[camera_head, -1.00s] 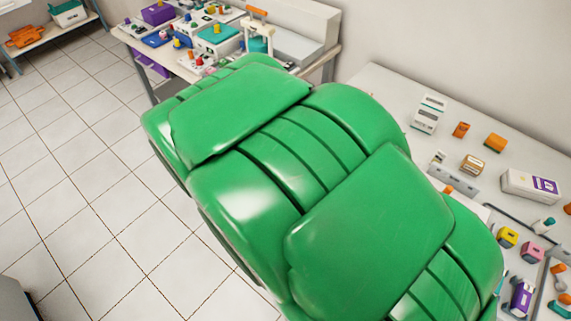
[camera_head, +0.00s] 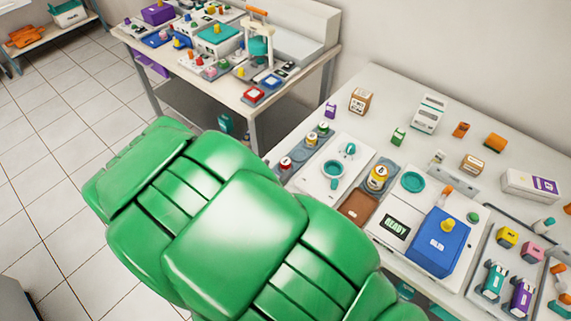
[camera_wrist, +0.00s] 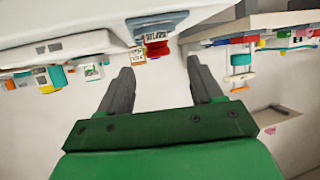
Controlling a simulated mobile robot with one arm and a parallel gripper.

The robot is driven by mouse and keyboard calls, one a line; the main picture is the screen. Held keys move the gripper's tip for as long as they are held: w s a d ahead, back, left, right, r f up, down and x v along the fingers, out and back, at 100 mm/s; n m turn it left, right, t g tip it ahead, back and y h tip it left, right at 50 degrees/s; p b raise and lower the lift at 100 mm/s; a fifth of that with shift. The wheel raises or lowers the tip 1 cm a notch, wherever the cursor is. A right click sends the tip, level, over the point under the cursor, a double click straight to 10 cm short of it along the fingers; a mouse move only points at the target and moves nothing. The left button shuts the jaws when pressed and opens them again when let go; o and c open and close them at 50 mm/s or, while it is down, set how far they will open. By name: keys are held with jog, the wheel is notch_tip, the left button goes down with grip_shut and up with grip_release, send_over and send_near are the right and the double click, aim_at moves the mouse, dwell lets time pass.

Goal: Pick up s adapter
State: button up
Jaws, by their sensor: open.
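My gripper (camera_wrist: 160,65) shows in the wrist view, its two dark fingers wide apart with nothing between them. In the head view only my green arm shows; the gripper is not visible there. I cannot tell which object is the s adapter, as most labels are too small to read. Small coloured parts, including a yellow block (camera_head: 507,237), a pink block (camera_head: 531,252), a teal part (camera_head: 493,281) and a purple part (camera_head: 521,297), sit at the right of the near table. In the wrist view the table items appear upside down beyond the fingers.
The near table (camera_head: 386,93) carries a device reading READY with a blue box (camera_head: 437,243), a yellow-topped container (camera_head: 377,177) and small boxes. A second, crowded table (camera_head: 323,62) stands behind. Tiled floor (camera_head: 60,200) is open at left.

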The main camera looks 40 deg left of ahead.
aim_at(283, 166)
jog(key=w+f, duration=0.2)
jog(key=shift+w+a, duration=0.15)
jog(key=shift+w, duration=0.2)
jog(key=shift+x, duration=0.85)
jog(key=shift+c, duration=0.4)
jog(key=c, duration=1.1)
jog(key=shift+o, duration=0.2)
notch_tip(283, 166, up, 10)
